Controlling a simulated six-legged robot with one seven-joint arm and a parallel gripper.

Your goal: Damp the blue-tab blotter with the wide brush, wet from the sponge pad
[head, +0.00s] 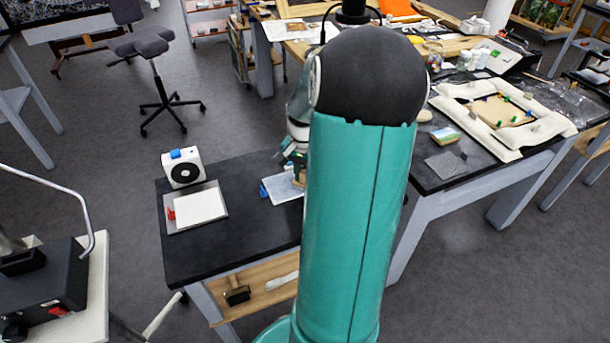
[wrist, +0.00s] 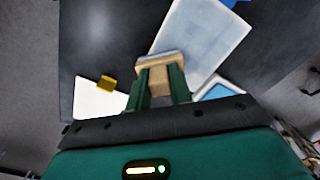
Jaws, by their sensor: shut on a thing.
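My gripper (wrist: 160,92) is shut on the wooden wide brush (wrist: 158,76), with one green finger on each side. The brush's pale front edge overlaps the near part of the blue-tab blotter (wrist: 203,38) in the wrist view; I cannot tell whether they touch. The blotter is a pale sheet with its blue tab (wrist: 232,3) at the far end. In the head view the blotter (head: 281,189) lies on the black bench, its right part hidden by my arm. A light-blue, white-edged item (wrist: 218,92), possibly the sponge pad, is partly hidden behind my gripper.
A yellow-tab white sheet (wrist: 96,100) lies left of the brush in the wrist view. In the head view, a red-tab white sheet lies in a grey tray (head: 222,190), with a white box with a black disc (head: 184,170) behind it. The front bench surface (head: 240,245) is clear.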

